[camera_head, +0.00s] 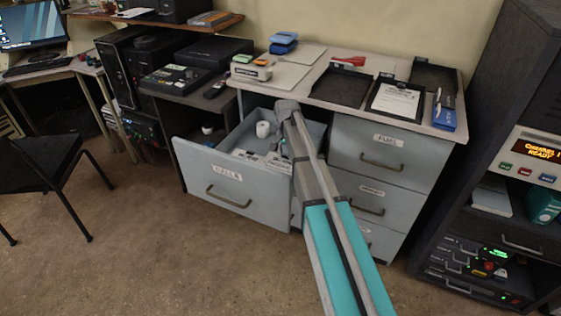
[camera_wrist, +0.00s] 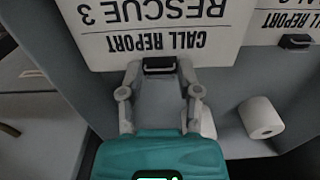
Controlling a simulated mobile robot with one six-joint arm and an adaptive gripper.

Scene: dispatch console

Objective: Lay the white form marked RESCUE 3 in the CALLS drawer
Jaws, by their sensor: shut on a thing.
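The CALLS drawer (camera_head: 226,192) stands open at the left of the grey desk unit. My gripper (camera_wrist: 160,66) is shut on the black clip at the edge of the white form marked RESCUE 3 (camera_wrist: 150,22), whose print is upside down in the wrist view. In the head view my arm reaches into the open drawer, and the gripper is mostly hidden there. The form is over or inside the drawer; I cannot tell whether it touches the bottom.
Another white CALL REPORT form (camera_wrist: 281,22) with a black clip lies beside the held one. The desktop holds black trays (camera_head: 342,86) and a clipped white form (camera_head: 395,100).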

